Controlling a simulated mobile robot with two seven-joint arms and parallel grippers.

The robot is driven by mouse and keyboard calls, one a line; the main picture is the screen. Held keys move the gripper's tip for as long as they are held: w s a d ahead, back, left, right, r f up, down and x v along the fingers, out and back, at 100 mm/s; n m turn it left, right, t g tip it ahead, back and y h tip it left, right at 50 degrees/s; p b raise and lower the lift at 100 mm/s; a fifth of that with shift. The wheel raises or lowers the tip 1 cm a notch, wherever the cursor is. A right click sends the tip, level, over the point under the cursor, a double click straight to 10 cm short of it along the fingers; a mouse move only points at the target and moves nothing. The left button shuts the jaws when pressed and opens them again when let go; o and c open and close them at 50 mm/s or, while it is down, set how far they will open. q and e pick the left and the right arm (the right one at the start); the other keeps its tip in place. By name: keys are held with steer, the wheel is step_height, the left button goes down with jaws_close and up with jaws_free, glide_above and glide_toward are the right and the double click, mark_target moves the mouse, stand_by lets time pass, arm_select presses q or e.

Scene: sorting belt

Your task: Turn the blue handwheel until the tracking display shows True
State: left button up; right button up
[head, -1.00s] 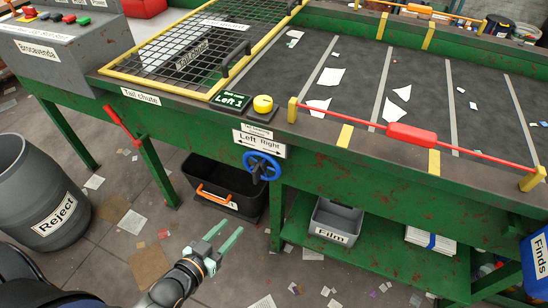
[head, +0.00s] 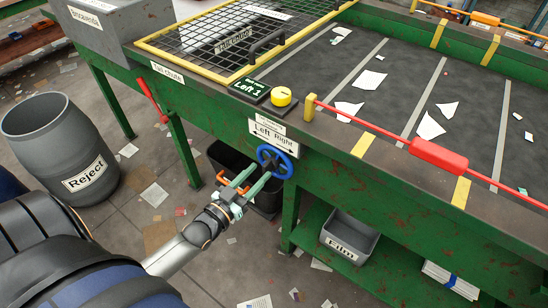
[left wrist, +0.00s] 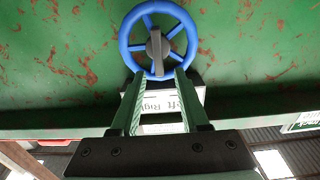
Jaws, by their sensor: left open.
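The blue handwheel (head: 290,168) is on the green side of the belt frame, under the "Left Right" sign (head: 273,133). It fills the top middle of the left wrist view (left wrist: 129,33), with several spokes and a grey hub. The tracking display (head: 250,88) beside the yellow button reads "Left 1". My left gripper (head: 261,173) is open, its two green fingers pointing at the wheel. In the left wrist view the fingertips (left wrist: 158,75) are at the wheel's rim, either side of the hub line; I cannot tell if they touch. My right gripper is out of view.
A yellow button (head: 281,97) sits by the display. A black bin (head: 266,201) with an orange handle stands below the wheel. The Reject barrel (head: 50,140) is at left, the Film box (head: 350,238) on the lower shelf. A red lever (head: 151,98) hangs at left.

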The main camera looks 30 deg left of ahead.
mark_target(271, 162)
arm_select(q)
steer(key=w, duration=0.7)
steer(key=shift+w+d, duration=0.3)
steer(key=shift+d, duration=0.05)
jaws_close()
steer(key=shift+f, duration=0.1)
steer(key=shift+s+f, duration=0.1)
